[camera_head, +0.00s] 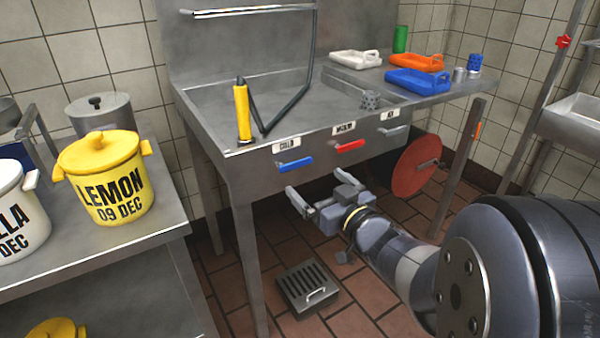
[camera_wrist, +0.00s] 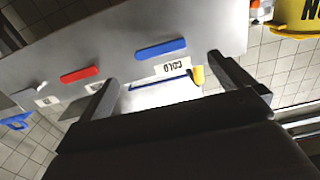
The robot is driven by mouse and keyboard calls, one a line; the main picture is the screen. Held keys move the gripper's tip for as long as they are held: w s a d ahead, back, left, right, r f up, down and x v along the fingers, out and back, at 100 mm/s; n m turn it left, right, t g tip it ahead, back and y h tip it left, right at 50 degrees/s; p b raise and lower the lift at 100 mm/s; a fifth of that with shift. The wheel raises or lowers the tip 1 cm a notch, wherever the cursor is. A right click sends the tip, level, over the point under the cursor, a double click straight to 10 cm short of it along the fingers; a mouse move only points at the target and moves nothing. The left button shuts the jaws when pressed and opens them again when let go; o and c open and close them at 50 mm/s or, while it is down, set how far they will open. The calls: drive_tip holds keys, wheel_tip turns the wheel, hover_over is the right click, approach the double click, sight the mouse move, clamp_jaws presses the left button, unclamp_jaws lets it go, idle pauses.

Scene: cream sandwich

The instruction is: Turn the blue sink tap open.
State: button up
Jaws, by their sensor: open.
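The blue tap handle (camera_head: 294,165) is a bar on the front panel of the steel sink, under a label reading COLD. It lies roughly along the panel. In the wrist view the blue handle (camera_wrist: 160,48) shows upside down, ahead of my fingers, with its label beside it. My gripper (camera_head: 316,184) is open and empty, in front of the panel and a little below and right of the blue handle. In the wrist view my gripper (camera_wrist: 160,72) has its two fingers apart, with the handle beyond and between them, not touching.
A red tap handle (camera_head: 347,147) and a grey one (camera_head: 392,130) sit to the right on the same panel. A yellow sprayer (camera_head: 242,112) stands at the sink's front left. A table with a yellow LEMON pot (camera_head: 103,180) is at left. A red disc (camera_head: 416,166) is under the sink.

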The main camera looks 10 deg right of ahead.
sight(297, 165)
drive_tip(key=b+x, duration=0.1)
drive_tip(key=x, duration=0.7)
drive_tip(key=shift+w+f+b, duration=0.1)
drive_tip(key=shift+b, duration=0.3)
drive_tip(key=c, duration=1.4)
